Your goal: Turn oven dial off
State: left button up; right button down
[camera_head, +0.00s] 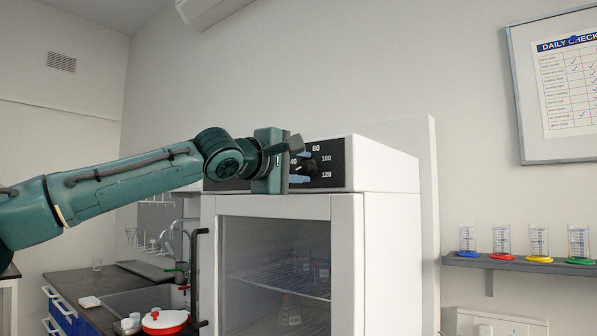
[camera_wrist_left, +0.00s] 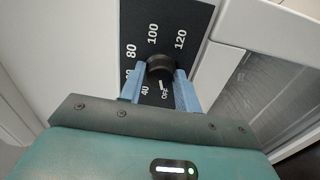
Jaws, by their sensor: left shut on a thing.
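The oven dial (camera_wrist_left: 160,66) is a round black knob on the black panel (camera_head: 331,162) at the top front of the white oven (camera_head: 389,240). The panel carries numbers from 40 to 120 and the word OFF. My left gripper (camera_head: 303,168) is at the panel. In the left wrist view its two blue fingers (camera_wrist_left: 158,76) are shut on the dial, one on each side. A short white mark shows just beside the word OFF; I cannot tell if it is on the dial or the panel. My right gripper is not in view.
The oven's glass door (camera_head: 275,270) is shut, with racks and glassware behind it. A dark counter (camera_head: 125,285) with a sink and a red-and-white pot (camera_head: 165,321) is at left. A shelf (camera_head: 520,263) with several coloured-base beakers is at right.

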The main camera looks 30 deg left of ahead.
pick_arm(q)
jog(key=shift+s+r+n, duration=0.1)
jog(key=shift+r+n, duration=0.15)
jog(key=shift+n, duration=0.15)
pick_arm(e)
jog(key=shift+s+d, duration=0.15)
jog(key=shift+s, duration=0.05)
pick_arm(q)
jog(key=o, duration=0.7)
jog(key=shift+c, duration=0.2)
jog(key=shift+o, duration=1.3)
jog(key=shift+f, duration=0.2)
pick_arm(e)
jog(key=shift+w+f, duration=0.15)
pick_arm(q)
jog(key=shift+s, duration=0.25)
jog(key=s+a+b, duration=0.1)
jog(key=s, duration=1.1)
jog(key=shift+s+b, duration=0.2)
jog(key=shift+b, duration=0.15)
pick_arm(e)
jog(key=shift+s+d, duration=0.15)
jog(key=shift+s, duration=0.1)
